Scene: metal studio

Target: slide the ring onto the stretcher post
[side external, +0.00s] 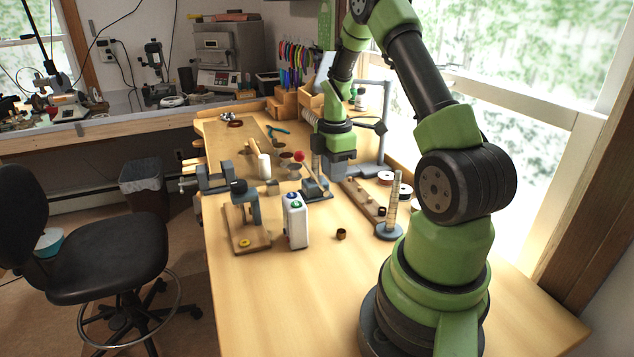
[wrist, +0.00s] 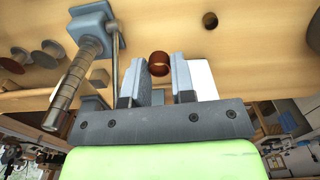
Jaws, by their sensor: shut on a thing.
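The copper-brown ring (wrist: 159,64) is between my gripper's (wrist: 158,78) fingertips in the wrist view, pinched at its sides. The stretcher post (wrist: 82,68) is a stepped metal rod on a blue-grey base (wrist: 98,17), left of the ring and apart from it. A thin lever rod (wrist: 115,45) stands between the post and my left finger. In the side view the stretcher base (side external: 317,190) and its red lever knob (side external: 299,156) show just left of my gripper (side external: 337,168). I cannot make out the held ring there.
A white box with coloured buttons (side external: 296,222), a small bench press on a wooden board (side external: 243,222) and a vise (side external: 214,177) stand to the left. The front bench is clear.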

